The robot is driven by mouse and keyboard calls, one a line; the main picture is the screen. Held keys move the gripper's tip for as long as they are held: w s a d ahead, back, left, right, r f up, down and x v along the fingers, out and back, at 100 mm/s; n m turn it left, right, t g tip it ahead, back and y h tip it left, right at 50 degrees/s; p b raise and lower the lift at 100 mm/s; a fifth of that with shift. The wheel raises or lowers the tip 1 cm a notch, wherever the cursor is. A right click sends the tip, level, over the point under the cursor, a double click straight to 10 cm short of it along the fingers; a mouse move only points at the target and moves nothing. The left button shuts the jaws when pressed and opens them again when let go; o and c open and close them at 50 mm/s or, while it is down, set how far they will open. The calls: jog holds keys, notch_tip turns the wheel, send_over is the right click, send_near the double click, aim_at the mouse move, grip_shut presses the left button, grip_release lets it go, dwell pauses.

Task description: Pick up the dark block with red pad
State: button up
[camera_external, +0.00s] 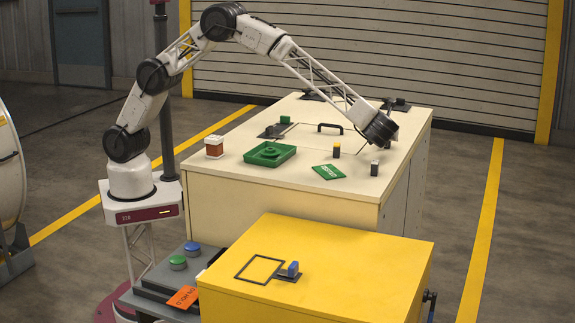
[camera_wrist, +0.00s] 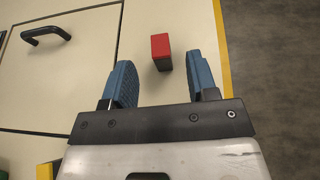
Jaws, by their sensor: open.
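The dark block with a red pad (camera_wrist: 162,54) stands on the cream bench top in the wrist view, its red pad facing up. My gripper (camera_wrist: 159,66) is open, with one blue finger on each side of the block's line. The block is just beyond and between the fingertips, nearer the right finger, with gaps on both sides. In the external view my gripper (camera_external: 372,146) is low over the right part of the bench. I cannot make out the red pad there; my wrist may hide it.
The cream bench (camera_external: 290,186) also holds a black handle (camera_external: 330,126), a green tray (camera_external: 270,154), a green card (camera_external: 329,171), a yellow-topped block (camera_external: 336,149), a pale-topped block (camera_external: 374,169) and a red-brown block (camera_external: 214,147).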

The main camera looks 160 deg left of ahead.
jog(key=shift+s+a, duration=0.15)
jog(key=shift+x, duration=2.55)
jog(key=shift+f, duration=0.15)
grip_shut()
